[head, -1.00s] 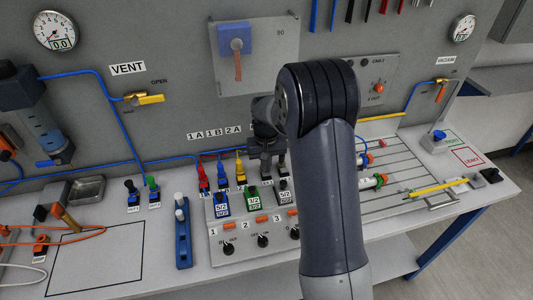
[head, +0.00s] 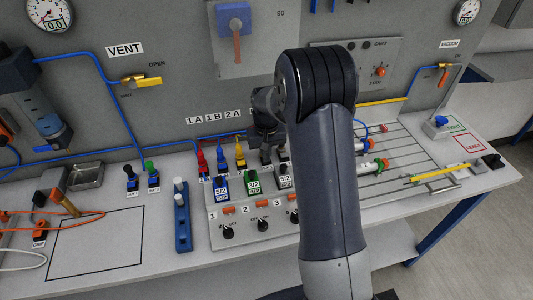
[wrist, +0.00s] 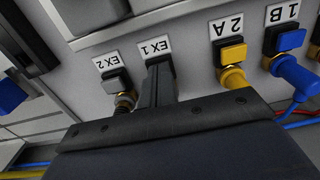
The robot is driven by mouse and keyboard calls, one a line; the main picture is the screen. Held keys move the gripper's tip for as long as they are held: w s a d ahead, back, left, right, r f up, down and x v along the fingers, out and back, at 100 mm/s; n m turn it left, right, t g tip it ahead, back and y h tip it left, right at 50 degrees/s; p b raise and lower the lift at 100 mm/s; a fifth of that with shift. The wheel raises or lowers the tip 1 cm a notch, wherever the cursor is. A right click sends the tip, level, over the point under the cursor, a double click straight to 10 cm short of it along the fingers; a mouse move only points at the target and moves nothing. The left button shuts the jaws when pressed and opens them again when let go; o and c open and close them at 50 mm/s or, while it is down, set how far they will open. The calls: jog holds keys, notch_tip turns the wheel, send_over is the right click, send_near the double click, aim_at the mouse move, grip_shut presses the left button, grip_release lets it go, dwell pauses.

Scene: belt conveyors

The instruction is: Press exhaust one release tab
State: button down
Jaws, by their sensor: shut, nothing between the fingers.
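In the wrist view, the picture is upside down. My gripper (wrist: 160,72) is shut and empty, its dark fingers reaching to just beneath the EX 1 label (wrist: 156,47). The exhaust one fitting and its release tab are hidden behind the fingers; I cannot tell whether they touch. The EX 2 fitting (wrist: 117,82) with a grey tab shows beside the fingers, on the left. In the head view, my gripper (head: 267,153) is over the right end of the row of fittings, partly hidden by my arm.
The yellow 2A fitting (wrist: 231,60) and blue 1B fitting (wrist: 286,50) stand right of my fingers in the wrist view. The valve block (head: 240,215) with switches lies in front of the row. A blue stand (head: 183,220) is left of it. The outlined bench area (head: 95,245) is clear.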

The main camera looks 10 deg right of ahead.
jog(key=shift+s+f, duration=0.2)
jog(key=shift+f, duration=0.15)
notch_tip(320, 180, up, 11)
jog(key=b, duration=0.1)
jog(key=shift+w+r, duration=0.2)
jog(key=shift+s, duration=0.15)
dwell(0.6)
